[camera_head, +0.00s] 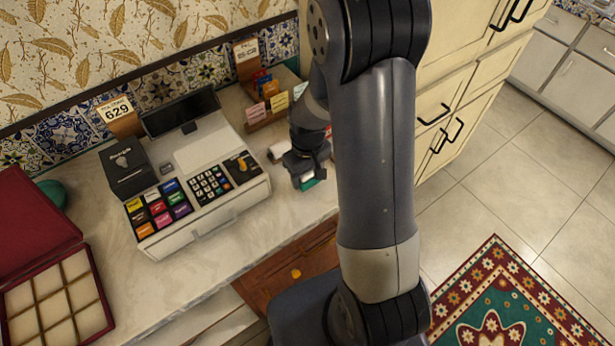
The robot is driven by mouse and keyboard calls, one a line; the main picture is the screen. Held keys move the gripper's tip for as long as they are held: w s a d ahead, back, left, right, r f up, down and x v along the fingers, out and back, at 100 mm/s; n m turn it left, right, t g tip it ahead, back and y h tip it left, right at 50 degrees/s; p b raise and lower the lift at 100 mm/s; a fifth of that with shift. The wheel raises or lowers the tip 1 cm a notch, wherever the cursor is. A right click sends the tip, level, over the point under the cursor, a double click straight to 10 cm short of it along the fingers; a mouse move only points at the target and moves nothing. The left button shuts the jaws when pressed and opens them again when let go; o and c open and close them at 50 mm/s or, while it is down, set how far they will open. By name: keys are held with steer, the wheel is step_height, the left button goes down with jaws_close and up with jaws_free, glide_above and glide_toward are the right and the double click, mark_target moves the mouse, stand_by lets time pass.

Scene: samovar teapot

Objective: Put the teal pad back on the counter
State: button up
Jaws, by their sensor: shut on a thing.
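My gripper (306,176) is over the marble counter (262,224), to the right of the cash register and partly behind my own arm. It is shut on the teal pad (311,184), of which only a small teal edge shows below the fingers. Most of the pad is hidden by the gripper. I cannot tell whether the pad touches the counter or hangs just above it.
A cash register (205,190) stands left of my gripper. A wooden card holder (268,115) is behind it. An open red compartment box (52,295) and a teal round thing (52,193) are far left. Bare counter lies in front of the register.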

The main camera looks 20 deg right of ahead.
steer(key=shift+f, duration=1.05)
steer(key=shift+f, duration=0.2)
steer(key=o, duration=0.9)
steer(key=shift+r, duration=0.1)
steer(key=shift+r, duration=0.1)
step_height(320, 180, up, 12)
steer(key=shift+r+b, duration=0.1)
steer(key=shift+b, duration=0.2)
